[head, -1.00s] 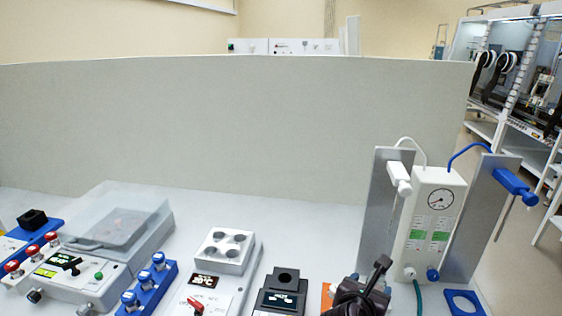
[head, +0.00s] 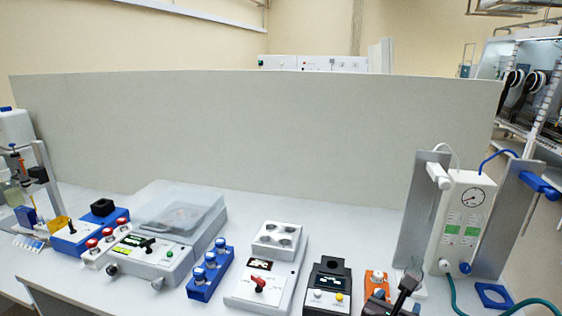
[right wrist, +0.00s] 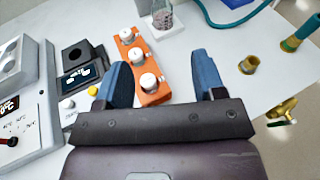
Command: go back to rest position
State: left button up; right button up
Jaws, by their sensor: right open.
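My right gripper (right wrist: 160,62) shows in the right wrist view with its two blue fingers spread apart, open and with nothing held. An orange rack (right wrist: 150,72) with white-capped vials lies below and beyond the gap between the fingers. In the head view a dark part of my right arm (head: 405,291) shows at the bottom edge, in front of the orange rack (head: 377,279). My left gripper is not in view.
The bench holds a clear-lidded device (head: 183,215), a blue vial rack (head: 211,272), a heater block (head: 278,240), a black instrument (head: 328,280) and a white gauge unit (head: 466,215) between metal plates. A grey partition (head: 250,135) stands behind. Brass fittings (right wrist: 249,64) lie near the bench edge.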

notch_tip(320, 180, up, 9)
jog(key=s+n+t+y, duration=0.2)
jog(key=n+t+y, duration=0.1)
jog(key=n+t, duration=0.85)
jog(key=s+a+f+n+g+y, duration=0.1)
jog(key=s+a+n+g+y, duration=0.15)
jog(key=n+y, duration=0.6)
jog(key=s+a+f+n+g+y, duration=0.15)
jog(key=a+n+y, duration=0.3)
jog(key=n, duration=0.65)
jog(key=s+d+f+n+g+h, duration=0.1)
jog(key=s+d+f+n+g, duration=0.1)
jog(key=s+f+n+g, duration=0.7)
jog(key=s+d+f+n+g+h, duration=0.3)
jog(key=s+d+f+g+h, duration=0.45)
jog(key=s+d, duration=0.3)
jog(key=w+f+t+y, duration=0.1)
jog(key=w+f+t, duration=0.6)
jog(key=f+t, duration=0.2)
jog(key=shift+w+a+f+n, duration=0.2)
jog(key=shift+a+f+n, duration=0.2)
jog(key=shift+f, duration=0.25)
